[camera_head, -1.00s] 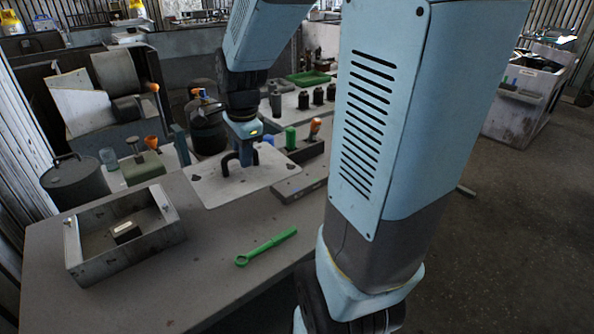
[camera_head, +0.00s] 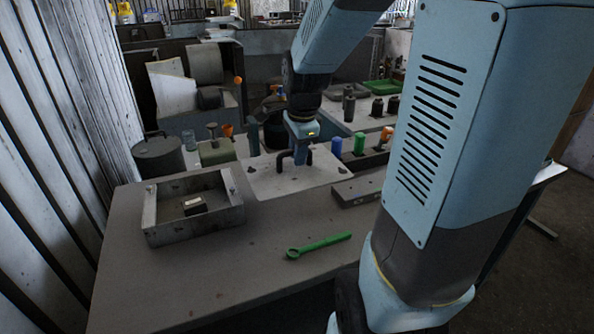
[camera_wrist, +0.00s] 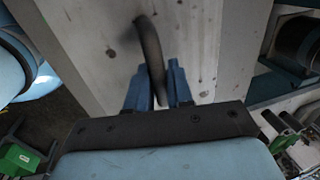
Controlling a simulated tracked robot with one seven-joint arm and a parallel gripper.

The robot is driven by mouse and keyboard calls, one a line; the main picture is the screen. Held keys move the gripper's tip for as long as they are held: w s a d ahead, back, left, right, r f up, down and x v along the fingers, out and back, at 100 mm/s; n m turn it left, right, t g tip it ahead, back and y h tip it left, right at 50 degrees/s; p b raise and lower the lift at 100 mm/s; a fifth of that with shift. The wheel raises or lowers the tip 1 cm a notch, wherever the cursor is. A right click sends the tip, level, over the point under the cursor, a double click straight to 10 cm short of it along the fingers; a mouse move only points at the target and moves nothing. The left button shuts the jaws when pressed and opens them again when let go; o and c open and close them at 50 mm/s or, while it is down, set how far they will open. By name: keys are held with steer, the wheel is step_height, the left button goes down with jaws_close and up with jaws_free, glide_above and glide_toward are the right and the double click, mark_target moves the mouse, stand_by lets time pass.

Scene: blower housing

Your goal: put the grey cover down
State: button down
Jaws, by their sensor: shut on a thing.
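The grey cover (camera_head: 276,184) is a flat, pale plate with a dark arched handle. It lies level over the far part of the bench. My gripper (camera_head: 301,158) points down and is shut on the handle. In the wrist view my gripper (camera_wrist: 157,75) has its two blue jaws on either side of the dark handle, with the cover (camera_wrist: 95,45) beyond. I cannot tell whether the cover touches the bench or hangs just above it.
An open grey metal box (camera_head: 200,233) with a small dark block (camera_head: 194,206) inside stands left on the bench (camera_head: 240,268). A green wrench (camera_head: 318,246) lies in front. A grey bar (camera_head: 358,189) lies right of the cover. Several bottles and canisters stand behind.

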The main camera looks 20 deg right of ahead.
steer(key=w+f, duration=0.1)
steer(key=w, duration=0.1)
steer(key=w+f, duration=0.1)
steer(key=w, duration=0.2)
steer(key=w+f, duration=0.1)
steer(key=w, duration=0.1)
steer(key=shift+w+d+f, duration=0.1)
steer(key=shift+w+f, duration=0.1)
steer(key=shift+w, duration=0.1)
steer(key=w+f, duration=0.5)
steer(key=shift+f, duration=0.3)
steer(key=shift+w+f, duration=0.1)
steer(key=shift+f, duration=1.65)
steer(key=c, duration=1)
jaws_free()
